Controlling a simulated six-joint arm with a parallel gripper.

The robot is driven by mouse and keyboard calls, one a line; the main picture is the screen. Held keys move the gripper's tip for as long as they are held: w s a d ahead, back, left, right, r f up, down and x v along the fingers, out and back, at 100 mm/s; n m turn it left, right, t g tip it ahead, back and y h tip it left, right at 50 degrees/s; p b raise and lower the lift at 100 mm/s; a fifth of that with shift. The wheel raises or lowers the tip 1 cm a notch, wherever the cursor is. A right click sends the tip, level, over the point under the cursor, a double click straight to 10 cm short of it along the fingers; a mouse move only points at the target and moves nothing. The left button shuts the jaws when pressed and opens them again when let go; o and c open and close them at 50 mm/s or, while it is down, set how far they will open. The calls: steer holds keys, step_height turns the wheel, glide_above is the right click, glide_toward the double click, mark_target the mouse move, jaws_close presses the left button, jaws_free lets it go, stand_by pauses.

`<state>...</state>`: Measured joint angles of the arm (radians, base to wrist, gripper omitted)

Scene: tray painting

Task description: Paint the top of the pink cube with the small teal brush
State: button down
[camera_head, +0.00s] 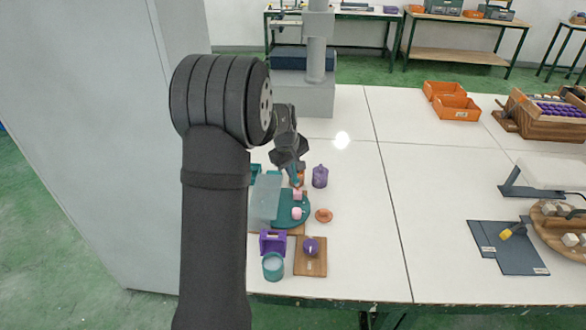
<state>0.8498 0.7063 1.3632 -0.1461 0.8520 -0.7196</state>
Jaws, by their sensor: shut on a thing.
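My gripper (291,166) is over the near-left part of the table, pointing down and shut on the small teal brush (295,178). Only a small teal part of the brush shows below the fingers; the rest is hidden. The farther pink block (297,195) is just below the brush in the picture, and the nearer pink block (296,213) is closer to me. I cannot tell which is the pink cube, whether the brush touches the farther block, or whether either top is painted.
A purple container (320,177) and a small orange dish (324,215) stand right of the tray. A translucent panel (265,200) is at its left. A purple holder (272,242), a teal cup (273,267) and a wooden board (310,262) are in front. The table's middle is clear.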

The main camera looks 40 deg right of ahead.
steer(key=shift+f, duration=0.3)
stand_by(0.4)
steer(key=shift+a, duration=0.15)
steer(key=shift+a, duration=0.25)
steer(key=shift+d, duration=0.7)
steer(key=shift+a, duration=0.1)
steer(key=shift+a, duration=0.55)
steer(key=shift+d+f, duration=0.1)
steer(key=shift+d, duration=0.6)
